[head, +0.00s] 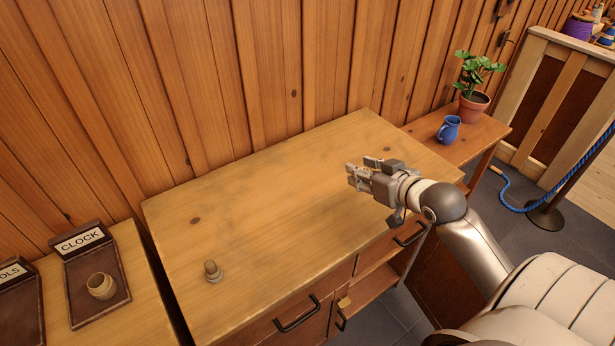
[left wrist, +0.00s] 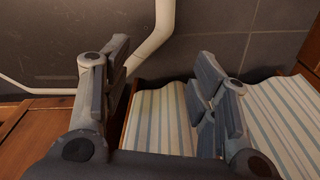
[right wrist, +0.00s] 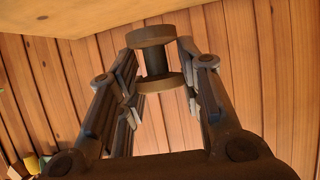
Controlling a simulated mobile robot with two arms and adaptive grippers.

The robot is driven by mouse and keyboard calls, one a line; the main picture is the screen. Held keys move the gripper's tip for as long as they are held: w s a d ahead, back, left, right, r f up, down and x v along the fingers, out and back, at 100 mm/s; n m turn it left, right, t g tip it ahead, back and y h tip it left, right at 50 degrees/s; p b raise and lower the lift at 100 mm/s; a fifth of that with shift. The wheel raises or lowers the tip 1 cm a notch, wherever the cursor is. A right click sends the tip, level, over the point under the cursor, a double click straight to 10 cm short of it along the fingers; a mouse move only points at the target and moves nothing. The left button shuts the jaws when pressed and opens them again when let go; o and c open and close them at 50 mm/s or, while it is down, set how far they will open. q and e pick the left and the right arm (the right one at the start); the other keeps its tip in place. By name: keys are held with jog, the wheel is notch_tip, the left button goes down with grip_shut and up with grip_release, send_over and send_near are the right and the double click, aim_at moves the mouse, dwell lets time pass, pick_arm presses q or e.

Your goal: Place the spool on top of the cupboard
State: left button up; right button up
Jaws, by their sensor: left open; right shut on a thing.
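The cupboard (head: 270,170) has a light wooden top, with drawers and an open shelf on its front. My right gripper (head: 358,173) is over the right part of the cupboard top in the head view. In the right wrist view my right gripper (right wrist: 158,75) is shut on a brown wooden spool (right wrist: 152,36) with wide round ends and a darker, narrower middle. The spool is hidden in the head view. I cannot tell its exact height above the top. My left gripper (left wrist: 160,62) is open and empty in the left wrist view, above striped cloth.
A blue jug (head: 449,129) and potted plant (head: 474,95) stand on the right side table. The cupboard's middle is clear.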

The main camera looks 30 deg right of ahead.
jog(key=a+r+p+x, duration=0.1)
jog(key=a+x, duration=0.1)
jog(key=x, duration=0.8)
send_over(321, 189)
jog(key=s, duration=0.1)
notch_tip(321, 189, down, 5)
jog(key=shift+f, duration=0.1)
jog(key=shift+w+a+f, duration=0.15)
jog(key=shift+w+f, duration=0.4)
jog(key=shift+f, duration=0.1)
notch_tip(321, 189, down, 2)
jog(key=shift+s+f+p, duration=0.1)
jog(key=shift+f+p, duration=0.05)
jog(key=shift+p, duration=0.3)
pick_arm(q)
jog(key=shift+w+a+r, duration=0.15)
jog(key=shift+a+r, duration=0.1)
jog(key=shift+r, duration=0.25)
jog(key=shift+w+a+r, duration=0.1)
jog(key=shift+a+r, duration=0.15)
jog(key=shift+r, duration=0.25)
pick_arm(e)
jog(key=shift+f, duration=0.25)
jog(key=shift+f, duration=0.15)
jog(key=o, duration=0.8)
